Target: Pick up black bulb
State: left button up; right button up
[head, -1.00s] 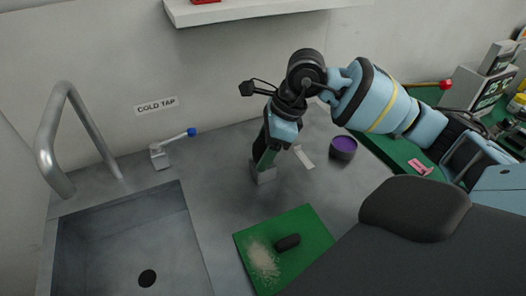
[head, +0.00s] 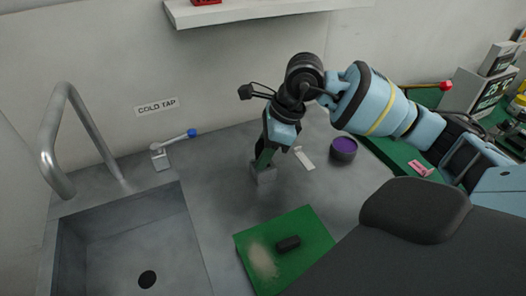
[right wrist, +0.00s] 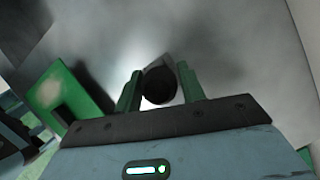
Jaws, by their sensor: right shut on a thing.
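My right gripper (head: 262,163) points down at a small grey block (head: 264,176) on the grey worktop. In the right wrist view a dark, round-ended thing, which looks like the black bulb (right wrist: 159,86), sits between the two green fingers of the right gripper (right wrist: 159,84). The fingers are shut on it. In the head view the fingers hide the bulb, and I cannot tell whether it is clear of the block. My left gripper is not in view.
A green mat (head: 313,225) with a pale patch and a black piece (head: 288,244) lies in front. A sink (head: 130,235) and blue-tipped tap lever (head: 176,143) are at left. A purple-topped round pot (head: 343,149) and white lever plate (head: 304,158) stand right of the gripper.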

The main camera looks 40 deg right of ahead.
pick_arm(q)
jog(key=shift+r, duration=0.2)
pick_arm(e)
notch_tip(320, 180, up, 10)
jog(key=shift+f, duration=0.1)
jog(key=shift+a, duration=0.1)
dwell(0.3)
